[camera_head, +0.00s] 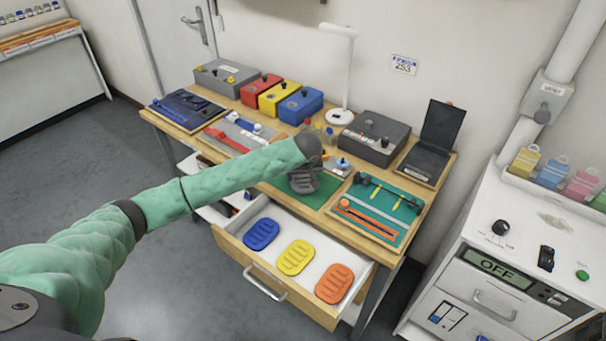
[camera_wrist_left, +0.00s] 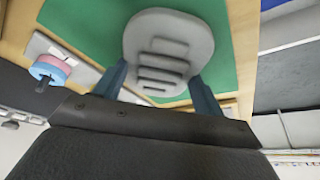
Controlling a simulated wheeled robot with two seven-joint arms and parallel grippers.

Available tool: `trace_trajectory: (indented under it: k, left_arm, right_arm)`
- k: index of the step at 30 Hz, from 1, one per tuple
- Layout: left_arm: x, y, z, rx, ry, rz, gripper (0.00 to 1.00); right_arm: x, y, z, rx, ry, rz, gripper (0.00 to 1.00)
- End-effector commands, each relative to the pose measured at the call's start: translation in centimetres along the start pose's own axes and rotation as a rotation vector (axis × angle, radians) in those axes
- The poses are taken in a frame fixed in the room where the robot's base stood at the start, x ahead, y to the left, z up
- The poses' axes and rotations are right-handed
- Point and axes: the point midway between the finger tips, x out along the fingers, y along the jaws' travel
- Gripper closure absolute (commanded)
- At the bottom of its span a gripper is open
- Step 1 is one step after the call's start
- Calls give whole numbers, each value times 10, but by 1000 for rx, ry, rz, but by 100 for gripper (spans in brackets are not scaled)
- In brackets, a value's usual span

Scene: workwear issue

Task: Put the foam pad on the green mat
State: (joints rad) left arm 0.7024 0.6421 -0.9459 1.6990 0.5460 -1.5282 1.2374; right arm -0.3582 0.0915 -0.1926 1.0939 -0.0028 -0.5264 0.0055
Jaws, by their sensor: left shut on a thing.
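A grey ribbed foam pad (camera_wrist_left: 168,35) is between the two fingers of my left gripper (camera_wrist_left: 162,88) in the left wrist view, and the gripper is shut on it. In the head view the gripper (camera_head: 306,163) and the grey pad (camera_head: 303,184) are over the green mat (camera_head: 323,188) near the table's front edge. The mat (camera_wrist_left: 218,40) shows around the pad in the wrist view. I cannot tell whether the pad touches the mat. The arm and gripper hide part of the mat. My right gripper is not in view.
An open drawer (camera_head: 226,243) below the tabletop holds blue (camera_head: 262,234), yellow (camera_head: 295,257) and orange (camera_head: 334,283) ribbed pads. A teal tool tray (camera_head: 372,227) lies right of the mat. Boxes and a white lamp (camera_head: 341,116) stand behind.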

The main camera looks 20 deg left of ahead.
Motion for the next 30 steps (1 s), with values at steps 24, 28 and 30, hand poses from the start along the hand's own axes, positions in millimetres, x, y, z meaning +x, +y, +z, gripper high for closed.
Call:
trace_trajectory:
  k: [24, 28, 30]
  left_arm:
    - [-25, 1, 1, 1, 1, 3, 8]
    - [-47, 0, 1, 0, 1, 3, 8]
    - [-59, 1, 1, 1, 1, 3, 8]
  right_arm:
    - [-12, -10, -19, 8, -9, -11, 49]
    - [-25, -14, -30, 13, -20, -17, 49]
    - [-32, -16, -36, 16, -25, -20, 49]
